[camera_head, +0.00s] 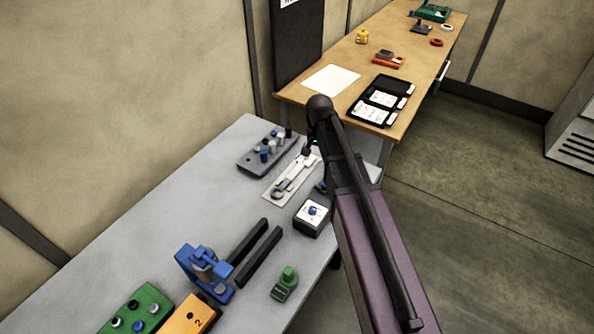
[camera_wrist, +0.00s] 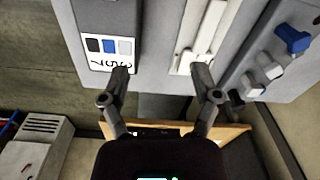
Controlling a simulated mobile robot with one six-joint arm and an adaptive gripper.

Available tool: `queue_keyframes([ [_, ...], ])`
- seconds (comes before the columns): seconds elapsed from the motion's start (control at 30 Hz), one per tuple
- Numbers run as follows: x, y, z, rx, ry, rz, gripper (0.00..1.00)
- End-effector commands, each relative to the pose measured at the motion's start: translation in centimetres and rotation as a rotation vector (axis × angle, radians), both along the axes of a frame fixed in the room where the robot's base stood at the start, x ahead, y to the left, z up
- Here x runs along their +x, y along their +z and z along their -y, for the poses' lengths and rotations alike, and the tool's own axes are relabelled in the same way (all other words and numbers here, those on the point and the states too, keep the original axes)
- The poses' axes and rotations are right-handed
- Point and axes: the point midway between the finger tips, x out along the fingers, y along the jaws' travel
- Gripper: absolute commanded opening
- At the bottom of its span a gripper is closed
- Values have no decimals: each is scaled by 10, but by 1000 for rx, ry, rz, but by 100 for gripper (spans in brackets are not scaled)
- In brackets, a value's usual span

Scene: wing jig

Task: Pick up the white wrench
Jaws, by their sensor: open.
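The white wrench (camera_head: 291,179) lies on a flat cream board (camera_head: 271,197) at the far part of the grey table. In the wrist view a pale wrench-like piece (camera_wrist: 208,32) runs down from the top edge, right of centre, and is partly cut off. My gripper (camera_wrist: 165,80) is open, with its fingers wide apart and nothing between them. The right finger is close to the lower end of the pale piece in the picture; I cannot tell whether they touch. In the head view my gripper (camera_head: 309,150) is partly hidden by my arm, near the far end of the wrench.
A blue vise (camera_head: 205,272) and dark bars (camera_head: 256,252) stand nearer. A wooden table (camera_head: 405,50) is beyond.

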Motion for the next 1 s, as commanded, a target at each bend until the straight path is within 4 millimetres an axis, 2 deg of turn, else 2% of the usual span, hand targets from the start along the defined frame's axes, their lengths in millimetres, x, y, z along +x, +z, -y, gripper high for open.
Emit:
queue_keyframes([
  [0.03,24,0,-15,0,-35,-5,80],
  [0.1,40,0,-31,1,-85,-11,80],
  [0.3,64,0,-57,-1,-177,-22,80],
  [0.77,66,0,-61,-1,-198,-24,80],
  [1.0,66,-10,-61,-1,-197,-24,80],
])
